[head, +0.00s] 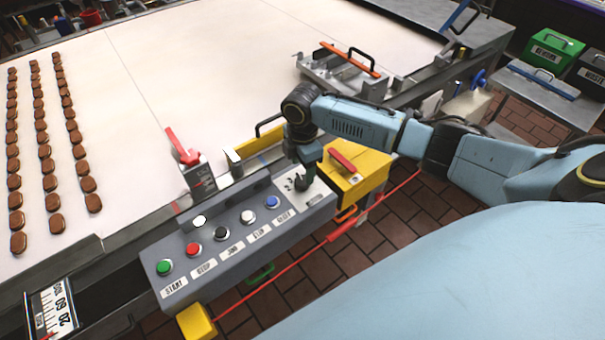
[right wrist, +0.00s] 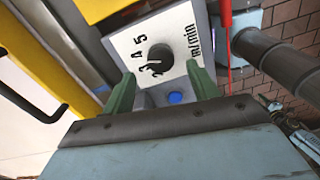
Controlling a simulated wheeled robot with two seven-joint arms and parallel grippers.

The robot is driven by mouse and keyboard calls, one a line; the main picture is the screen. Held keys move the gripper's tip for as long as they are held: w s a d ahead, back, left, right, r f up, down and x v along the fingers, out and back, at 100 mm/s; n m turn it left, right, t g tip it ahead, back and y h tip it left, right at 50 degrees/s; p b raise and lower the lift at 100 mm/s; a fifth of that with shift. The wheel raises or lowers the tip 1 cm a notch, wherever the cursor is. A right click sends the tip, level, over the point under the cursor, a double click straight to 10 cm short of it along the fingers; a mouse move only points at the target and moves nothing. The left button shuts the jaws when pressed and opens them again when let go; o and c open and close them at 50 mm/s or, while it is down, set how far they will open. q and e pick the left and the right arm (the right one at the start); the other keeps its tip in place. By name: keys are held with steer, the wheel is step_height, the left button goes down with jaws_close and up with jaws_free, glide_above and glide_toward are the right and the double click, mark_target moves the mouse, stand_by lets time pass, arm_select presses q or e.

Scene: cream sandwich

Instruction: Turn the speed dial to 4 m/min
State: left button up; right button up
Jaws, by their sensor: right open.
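The speed dial (right wrist: 158,58) is a black knob on a white plate (right wrist: 120,44) marked with numbers, 4 and 5 among them, and "m/min". Its pointer seems to lie toward the low numbers, but I cannot read the exact setting. My right gripper (right wrist: 161,74) is open, with its two green fingers on either side of the dial's near side; I cannot tell whether they touch it. In the head view the right gripper (head: 305,180) points down over the plate at the right end of the control box and hides the knob. My left gripper is out of view.
The grey control box (head: 180,247) carries several buttons, the blue reset button (head: 272,202) closest to my gripper. A yellow box (head: 362,180) with a red handle stands just right of it. A red cord (head: 290,268) runs along the front. Chocolate-brown biscuits (head: 48,166) lie in rows on the white belt (head: 190,80).

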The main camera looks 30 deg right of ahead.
mark_target(302, 180)
step_height(302, 180, up, 9)
steer(key=shift+f, duration=0.1)
stand_by(0.6)
